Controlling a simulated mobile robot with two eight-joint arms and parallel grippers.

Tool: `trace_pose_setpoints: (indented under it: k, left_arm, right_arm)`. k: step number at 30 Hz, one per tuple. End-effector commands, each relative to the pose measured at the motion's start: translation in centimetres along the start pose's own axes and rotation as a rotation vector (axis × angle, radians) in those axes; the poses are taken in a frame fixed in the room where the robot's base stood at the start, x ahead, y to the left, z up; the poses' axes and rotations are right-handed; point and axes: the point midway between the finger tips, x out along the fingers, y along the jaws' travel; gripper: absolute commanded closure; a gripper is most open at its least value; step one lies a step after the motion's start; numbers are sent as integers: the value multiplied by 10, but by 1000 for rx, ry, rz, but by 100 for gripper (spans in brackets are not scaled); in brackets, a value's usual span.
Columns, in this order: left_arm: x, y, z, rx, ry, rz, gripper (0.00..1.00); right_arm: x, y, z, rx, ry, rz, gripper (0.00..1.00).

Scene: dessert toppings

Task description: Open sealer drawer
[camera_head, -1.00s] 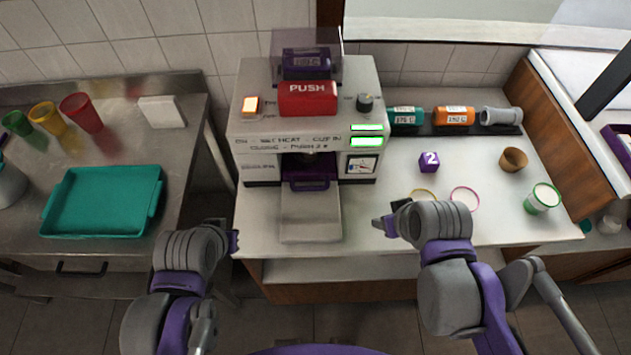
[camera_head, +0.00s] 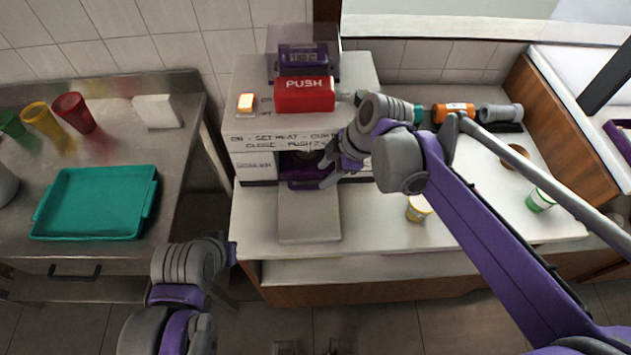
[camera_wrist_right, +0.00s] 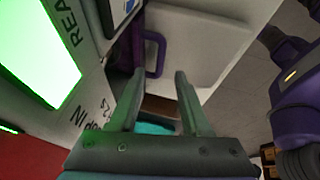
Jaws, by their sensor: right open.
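The sealer (camera_head: 250,135) is a white machine with a red PUSH button on top. Its purple drawer (camera_head: 300,184) sits low in the front opening, above a flat pale plate (camera_head: 310,225). In the right wrist view the drawer's purple loop handle (camera_wrist_right: 161,58) is just beyond the fingertips. My right gripper (camera_head: 329,172) is at the right side of the drawer front; in its wrist view (camera_wrist_right: 156,76) the fingers are apart with nothing between them. My left gripper (camera_head: 232,250) is low, by the counter's front left corner, its fingers too unclear to read.
Several coloured bottles (camera_head: 454,112) lie on a rack behind my right arm. A yellow-banded cup (camera_head: 418,208) and a green-banded cup (camera_head: 540,200) stand on the counter to the right. A teal tray (camera_head: 95,203) and coloured cups occupy the left table. The counter front is clear.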

Motion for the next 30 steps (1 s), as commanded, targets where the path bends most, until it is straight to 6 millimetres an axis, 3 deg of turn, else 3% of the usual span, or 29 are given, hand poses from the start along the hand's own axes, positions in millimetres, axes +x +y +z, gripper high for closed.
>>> trace_pose_setpoints:
  k: [3, 9, 22, 30]
  left_arm:
    - [2, 0, 3, 0, -3, 0, 100]
    - [5, 0, 6, 0, -5, 0, 100]
    - [5, 0, 6, 0, -6, 0, 100]
    - [5, 0, 6, 0, -6, 0, 100]
  right_arm:
    - [25, 0, 0, 0, 0, -2, 53]
    - [53, 0, 0, 1, 0, 0, 53]
    - [64, 0, 0, 2, -1, 1, 53]
    - [64, 0, 0, 2, -1, 1, 100]
